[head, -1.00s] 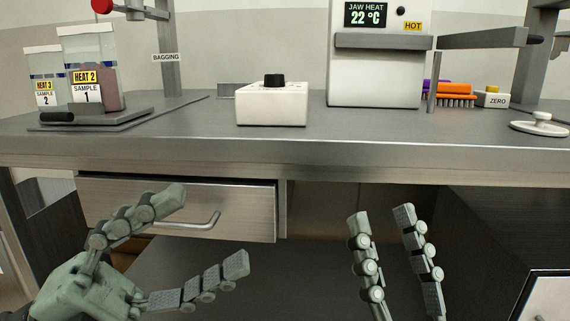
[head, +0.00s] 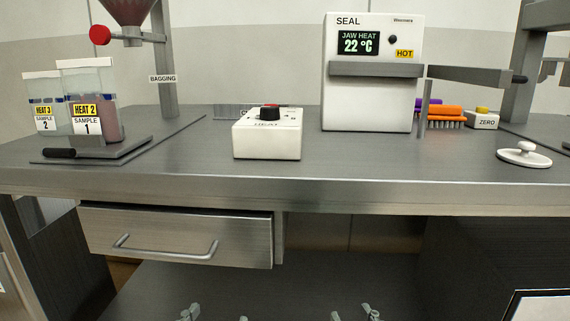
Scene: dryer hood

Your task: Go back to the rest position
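My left gripper (head: 216,315) and my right gripper (head: 354,313) show only as fingertips at the bottom edge of the head view, below the bench front. The fingertips of each stand apart with nothing seen between them. The rest of both grippers and both arms is out of frame. Both grippers are clear of the bench (head: 400,190) and of the things on it.
A drawer (head: 180,232) under the bench stands slightly out.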

